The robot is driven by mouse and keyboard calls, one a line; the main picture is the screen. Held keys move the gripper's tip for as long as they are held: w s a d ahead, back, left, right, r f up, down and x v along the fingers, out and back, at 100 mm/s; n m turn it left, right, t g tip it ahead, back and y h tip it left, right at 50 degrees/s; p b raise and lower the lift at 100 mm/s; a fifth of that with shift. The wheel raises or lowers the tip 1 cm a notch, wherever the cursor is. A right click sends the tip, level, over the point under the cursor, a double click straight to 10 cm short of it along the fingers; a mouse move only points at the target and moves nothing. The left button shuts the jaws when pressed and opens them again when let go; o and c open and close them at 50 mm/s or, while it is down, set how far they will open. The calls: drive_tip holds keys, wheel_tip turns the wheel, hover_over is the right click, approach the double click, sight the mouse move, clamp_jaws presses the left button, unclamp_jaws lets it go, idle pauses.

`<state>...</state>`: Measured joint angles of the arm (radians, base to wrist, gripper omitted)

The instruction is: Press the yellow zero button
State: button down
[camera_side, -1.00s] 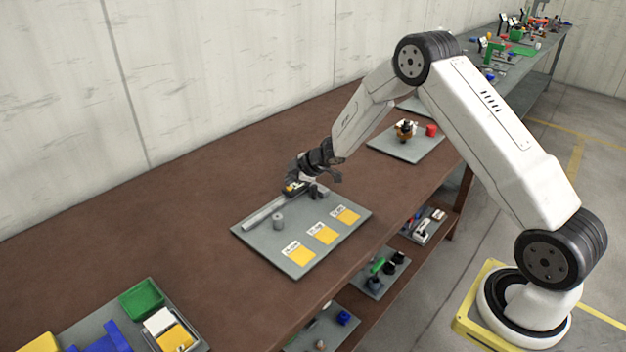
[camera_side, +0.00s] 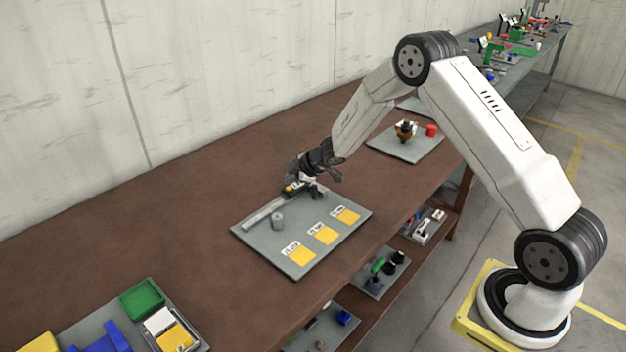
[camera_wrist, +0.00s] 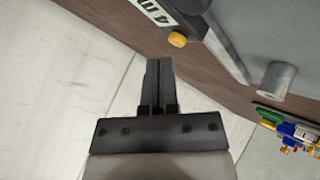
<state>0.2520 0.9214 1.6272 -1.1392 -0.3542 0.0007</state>
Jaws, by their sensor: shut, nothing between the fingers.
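The yellow button (camera_wrist: 177,40) sits on the edge of a dark measuring device with a pale display (camera_wrist: 153,10) in the wrist view. In the side view the button (camera_side: 290,188) is a small yellow spot at the back end of a long grey bar (camera_side: 264,212). My gripper (camera_wrist: 158,62) is shut and empty. Its fingertips appear just beside and below the button in the wrist view; I cannot tell whether they touch it. In the side view my gripper (camera_side: 297,180) is low over the device and partly hides it.
A grey tray (camera_side: 250,238) carries the device, a grey cylinder (camera_side: 277,220) and several yellow squares with white labels (camera_side: 326,235). Another tray (camera_side: 400,148) with a brown object and a red cylinder (camera_side: 431,130) stands behind.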

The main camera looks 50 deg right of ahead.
sight(292, 191)
drive_tip(key=shift+f, duration=0.7)
idle(0.9)
drive_tip(key=shift+r, duration=0.7)
wheel_tip(292, 191, up, 6)
idle(1.1)
drive_tip(key=s+a+r+m+g, duration=0.1)
drive_tip(key=s+a+m+g, duration=0.1)
drive_tip(key=s, duration=0.8)
drive_tip(key=s+a+r+m+g+h, duration=0.1)
drive_tip(key=s+a+m, duration=0.3)
drive_tip(key=s, duration=0.7)
drive_tip(key=s+a+r+m+g+h, duration=0.1)
drive_tip(key=s+a+m+g, duration=0.2)
drive_tip(key=s, duration=0.7)
drive_tip(key=shift+s+a+r+m, duration=0.15)
drive_tip(key=shift+a+r+m, duration=0.15)
drive_tip(key=shift+m, duration=0.9)
